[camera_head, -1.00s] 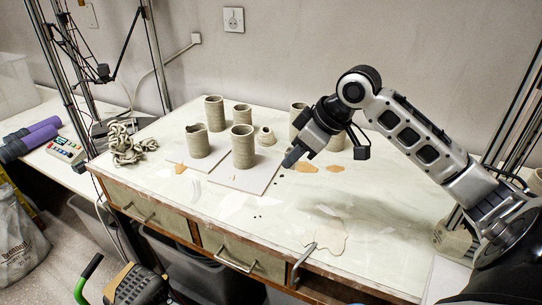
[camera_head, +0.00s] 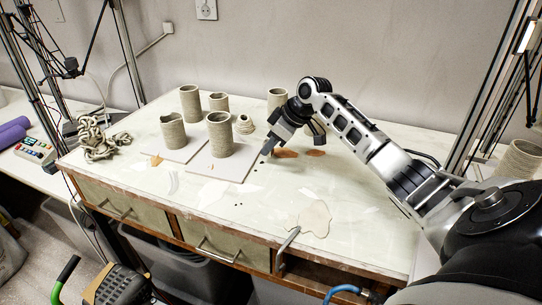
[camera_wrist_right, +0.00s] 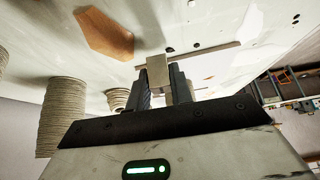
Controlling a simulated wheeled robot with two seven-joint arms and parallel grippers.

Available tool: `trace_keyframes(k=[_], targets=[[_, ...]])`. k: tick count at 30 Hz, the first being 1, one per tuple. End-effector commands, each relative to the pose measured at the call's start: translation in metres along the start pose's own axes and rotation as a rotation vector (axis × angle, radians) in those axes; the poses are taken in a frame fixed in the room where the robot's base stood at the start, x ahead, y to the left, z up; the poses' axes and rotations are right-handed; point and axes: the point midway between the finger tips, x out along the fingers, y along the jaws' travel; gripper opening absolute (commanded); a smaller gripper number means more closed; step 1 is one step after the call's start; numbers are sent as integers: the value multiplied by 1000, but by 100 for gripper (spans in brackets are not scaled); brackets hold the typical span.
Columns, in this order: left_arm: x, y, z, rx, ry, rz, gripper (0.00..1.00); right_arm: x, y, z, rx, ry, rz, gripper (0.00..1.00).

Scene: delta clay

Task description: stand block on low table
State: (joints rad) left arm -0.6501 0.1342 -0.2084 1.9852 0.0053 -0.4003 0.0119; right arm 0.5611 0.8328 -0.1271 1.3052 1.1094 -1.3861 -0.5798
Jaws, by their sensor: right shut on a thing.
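My right gripper (camera_head: 267,148) is low over the white-topped table (camera_head: 150,193), beside the right corner of a pale board. In the right wrist view, its dark fingers (camera_wrist_right: 163,85) are shut on a small pale beige block (camera_wrist_right: 157,69), which sticks out past the fingertips. The block cannot be made out in the head view, and I cannot tell whether it touches the table. No separate low table can be told apart. My left gripper is not in view.
Several ribbed clay cylinders stand on the table, one (camera_head: 219,135) on the pale board (camera_head: 222,171). Orange-brown pieces (camera_head: 315,153) lie right of the gripper. A thin clay sheet (camera_head: 310,219) lies near the front edge. The table's front middle is mostly clear.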

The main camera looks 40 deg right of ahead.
Motion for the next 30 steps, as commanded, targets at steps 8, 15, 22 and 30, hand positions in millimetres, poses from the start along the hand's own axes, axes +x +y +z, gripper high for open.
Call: trace_keyframes(k=[8, 15, 22, 30], targets=[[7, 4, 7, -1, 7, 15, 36, 16, 0, 10, 1, 3, 2, 0], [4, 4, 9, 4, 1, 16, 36, 17, 0, 11, 2, 1, 1, 0], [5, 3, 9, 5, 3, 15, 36, 18, 0, 12, 1, 0, 1, 43], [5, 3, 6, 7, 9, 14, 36, 13, 0, 9, 2, 1, 2, 43]])
